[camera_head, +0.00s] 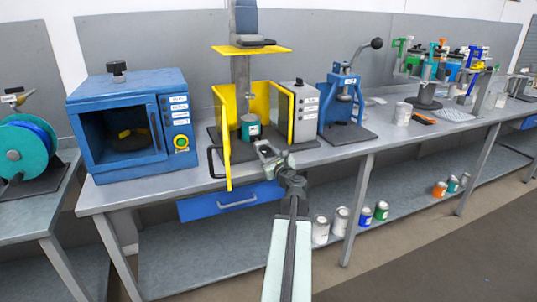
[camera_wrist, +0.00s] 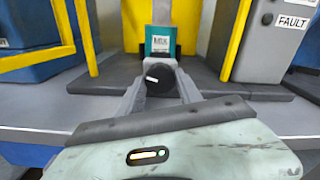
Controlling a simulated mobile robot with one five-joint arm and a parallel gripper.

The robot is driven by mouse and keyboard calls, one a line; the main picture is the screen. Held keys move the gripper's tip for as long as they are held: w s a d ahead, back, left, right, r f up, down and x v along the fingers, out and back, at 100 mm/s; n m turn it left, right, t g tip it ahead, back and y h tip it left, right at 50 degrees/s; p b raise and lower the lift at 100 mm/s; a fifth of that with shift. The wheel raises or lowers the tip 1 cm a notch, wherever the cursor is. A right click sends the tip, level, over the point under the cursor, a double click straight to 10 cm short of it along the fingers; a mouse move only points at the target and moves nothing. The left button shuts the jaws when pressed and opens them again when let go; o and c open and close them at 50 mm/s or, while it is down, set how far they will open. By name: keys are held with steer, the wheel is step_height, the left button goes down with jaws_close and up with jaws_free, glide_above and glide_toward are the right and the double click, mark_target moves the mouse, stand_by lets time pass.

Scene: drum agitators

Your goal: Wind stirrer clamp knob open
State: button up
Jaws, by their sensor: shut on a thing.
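The clamp knob (camera_wrist: 158,80) is a round black knob with a white mark on its face, at the middle of the wrist view. My gripper (camera_wrist: 160,72) is shut on it, one grey finger on either side. In the head view my gripper (camera_head: 268,153) reaches the front of the stirrer's base, and the knob is hard to make out there. The stirrer (camera_head: 241,75) has a grey column and an open yellow guard. A teal can (camera_head: 250,128) with a white label stands inside it, behind the knob, and shows in the wrist view (camera_wrist: 160,43).
A blue oven-like box (camera_head: 128,122) stands left of the stirrer on the grey bench (camera_head: 160,192). A grey control box (camera_head: 300,108) and a blue lever press (camera_head: 342,100) stand right. The yellow guard door (camera_head: 220,140) swings out left of my gripper. A blue drawer (camera_head: 231,201) lies below.

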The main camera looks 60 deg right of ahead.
steer(key=n, duration=0.4)
steer(key=shift+n, duration=0.3)
steer(key=n, duration=0.4)
steer(key=shift+f+n, duration=0.1)
steer(key=shift+n, duration=0.2)
steer(key=n, duration=0.4)
steer(key=shift+a+n, duration=0.1)
steer(key=shift+n, duration=2)
steer(key=o, duration=1.4)
